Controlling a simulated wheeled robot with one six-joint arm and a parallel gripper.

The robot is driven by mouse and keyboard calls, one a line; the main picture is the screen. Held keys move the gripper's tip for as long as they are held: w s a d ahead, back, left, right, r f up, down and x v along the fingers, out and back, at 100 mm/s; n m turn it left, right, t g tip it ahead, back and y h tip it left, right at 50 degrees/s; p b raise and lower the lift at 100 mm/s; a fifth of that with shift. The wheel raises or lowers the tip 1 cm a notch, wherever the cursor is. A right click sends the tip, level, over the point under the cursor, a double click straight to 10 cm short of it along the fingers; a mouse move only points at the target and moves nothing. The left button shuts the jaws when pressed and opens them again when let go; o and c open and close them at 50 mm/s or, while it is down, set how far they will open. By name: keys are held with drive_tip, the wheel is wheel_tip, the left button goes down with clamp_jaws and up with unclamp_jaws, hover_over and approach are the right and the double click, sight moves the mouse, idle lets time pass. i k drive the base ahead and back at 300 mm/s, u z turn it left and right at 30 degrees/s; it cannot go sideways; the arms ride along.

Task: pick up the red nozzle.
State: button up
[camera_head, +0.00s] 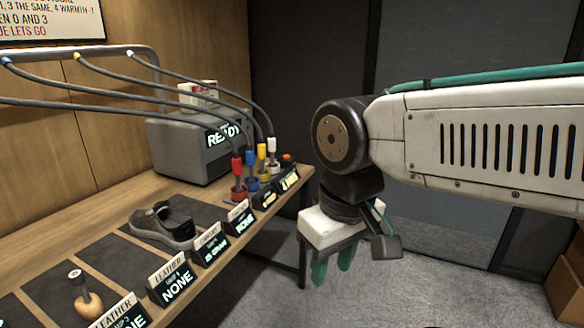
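The red nozzle (237,167) stands upright in a red holder (239,192) at the far part of the bench, at the end of a dark hose. It is the leftmost in a row with a blue, a yellow and a white nozzle. My gripper (332,268) hangs to the right of the row, past the bench edge and apart from the nozzles. Its teal fingers point down with a gap between them, and nothing shows in them.
The blue (251,160), yellow (262,152) and white nozzles (272,146) stand close beside the red one. Hoses arch overhead from a metal rail (95,50). A grey machine (185,150) reading READY stands behind. A sneaker (165,226) and label signs (210,245) occupy the nearer bench.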

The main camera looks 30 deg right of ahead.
sight(236, 169)
drive_tip(key=z, duration=0.4)
drive_tip(key=k, duration=0.4)
drive_tip(key=z, duration=0.6)
drive_tip(key=i, duration=0.85)
drive_tip(key=u, duration=1.25)
drive_tip(key=i, duration=0.6)
drive_tip(key=u, duration=0.6)
